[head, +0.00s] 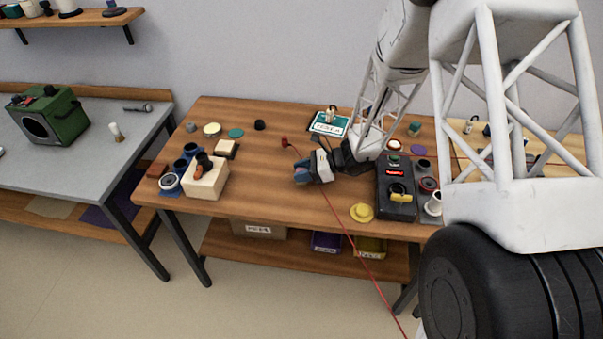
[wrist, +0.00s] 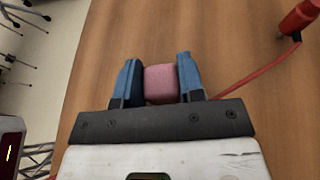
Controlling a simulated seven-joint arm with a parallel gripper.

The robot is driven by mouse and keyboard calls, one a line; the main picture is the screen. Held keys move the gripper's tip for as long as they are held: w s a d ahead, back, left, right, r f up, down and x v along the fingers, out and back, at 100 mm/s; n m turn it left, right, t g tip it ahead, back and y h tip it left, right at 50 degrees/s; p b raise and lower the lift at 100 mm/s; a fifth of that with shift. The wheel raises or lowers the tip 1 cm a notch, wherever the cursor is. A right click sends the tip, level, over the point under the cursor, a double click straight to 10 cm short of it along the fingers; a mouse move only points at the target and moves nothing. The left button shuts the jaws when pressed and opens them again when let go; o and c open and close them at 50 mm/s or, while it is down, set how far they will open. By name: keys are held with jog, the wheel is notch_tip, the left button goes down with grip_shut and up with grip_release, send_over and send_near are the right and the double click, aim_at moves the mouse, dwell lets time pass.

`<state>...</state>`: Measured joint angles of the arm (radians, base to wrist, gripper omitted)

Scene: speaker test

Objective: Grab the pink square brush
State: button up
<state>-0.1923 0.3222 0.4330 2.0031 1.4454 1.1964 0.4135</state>
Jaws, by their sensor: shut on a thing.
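The pink square brush (wrist: 161,84) is a small pink block with rounded edges in the wrist view. It sits between the two blue fingers of my gripper (wrist: 158,80), which are shut on it. In the head view my gripper (head: 300,175) is over the front middle of the wooden table. The brush is hard to make out there, hidden by the fingers. I cannot tell whether the brush touches the table or is held just above it.
A red probe (wrist: 300,18) with a red cable lies near my gripper. A black box with a red display (head: 396,188) stands to its right, near a yellow disc (head: 362,212). The table (head: 262,180) between is clear.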

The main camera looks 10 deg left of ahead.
jog(key=shift+r, duration=0.1)
jog(key=shift+r, duration=1.7)
jog(key=s+d, duration=0.2)
jog(key=s, duration=0.3)
jog(key=s+d+r, duration=0.1)
jog(key=s+d, duration=0.1)
jog(key=s, duration=0.2)
jog(key=s+d, duration=0.2)
jog(key=s, duration=0.3)
jog(key=shift+s+d+r, duration=0.15)
jog(key=shift+s+d, duration=0.15)
